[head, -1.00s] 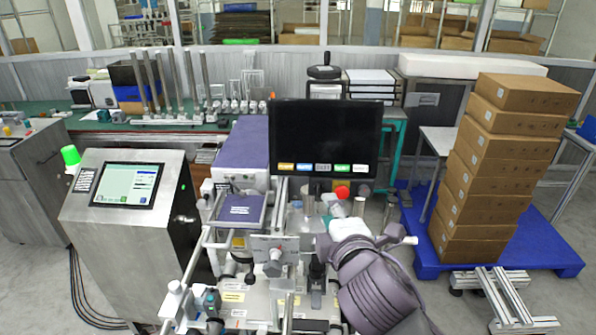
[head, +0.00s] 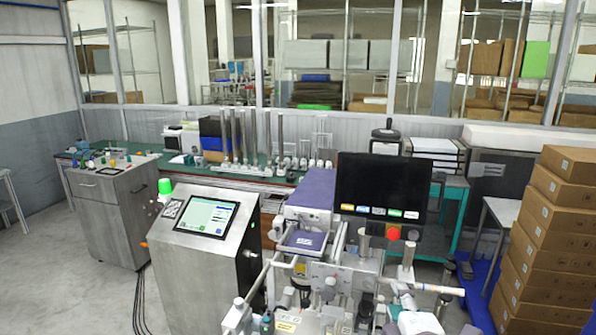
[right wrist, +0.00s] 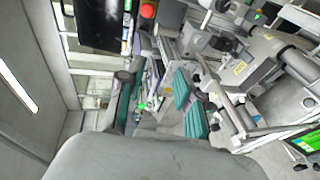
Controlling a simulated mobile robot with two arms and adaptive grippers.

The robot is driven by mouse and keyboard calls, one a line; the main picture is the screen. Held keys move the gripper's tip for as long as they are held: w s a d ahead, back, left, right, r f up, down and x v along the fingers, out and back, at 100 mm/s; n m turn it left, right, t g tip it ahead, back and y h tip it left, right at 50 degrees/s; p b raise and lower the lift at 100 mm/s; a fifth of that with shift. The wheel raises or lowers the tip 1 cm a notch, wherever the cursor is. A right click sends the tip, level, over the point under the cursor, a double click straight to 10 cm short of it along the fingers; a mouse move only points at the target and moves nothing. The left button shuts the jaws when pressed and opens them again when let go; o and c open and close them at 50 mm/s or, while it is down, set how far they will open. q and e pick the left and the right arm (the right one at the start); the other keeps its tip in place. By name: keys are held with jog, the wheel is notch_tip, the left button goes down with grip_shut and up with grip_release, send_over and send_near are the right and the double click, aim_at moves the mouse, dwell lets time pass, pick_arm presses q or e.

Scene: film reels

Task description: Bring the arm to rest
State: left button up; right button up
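No held thing is visible. My left gripper is not in view.
The machine carries a black monitor (head: 380,190) and a red button (head: 393,232). A steel control cabinet (head: 190,265) stands left of it. Stacked cartons (head: 550,240) stand at the right. Open floor (head: 75,275) lies at the left.

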jog(key=s+d+f+m+g, duration=0.1)
jog(key=s+f+m+g, duration=0.3)
jog(key=f, duration=0.5)
jog(key=s+d+f+m+g, duration=0.1)
jog(key=s+f+m+g, duration=0.25)
jog(key=s+f, duration=0.4)
jog(key=s+d+f+m+g+y, duration=0.15)
jog(key=s+f+m+g, duration=0.45)
jog(key=s+f, duration=0.7)
notch_tip(320, 180, down, 32)
jog(key=s+b, duration=0.1)
jog(key=b, duration=0.7)
jog(key=s+d+f+b, duration=0.1)
jog(key=s+f+b, duration=0.2)
jog(key=s+f, duration=0.5)
jog(key=s+d+f+b, duration=0.2)
jog(key=s+f, duration=0.7)
jog(key=f, duration=0.6)
jog(key=shift+m+g+b, duration=0.35)
jog(key=shift+g+b, duration=0.1)
jog(key=shift+b, duration=0.3)
jog(key=shift+h, duration=0.25)
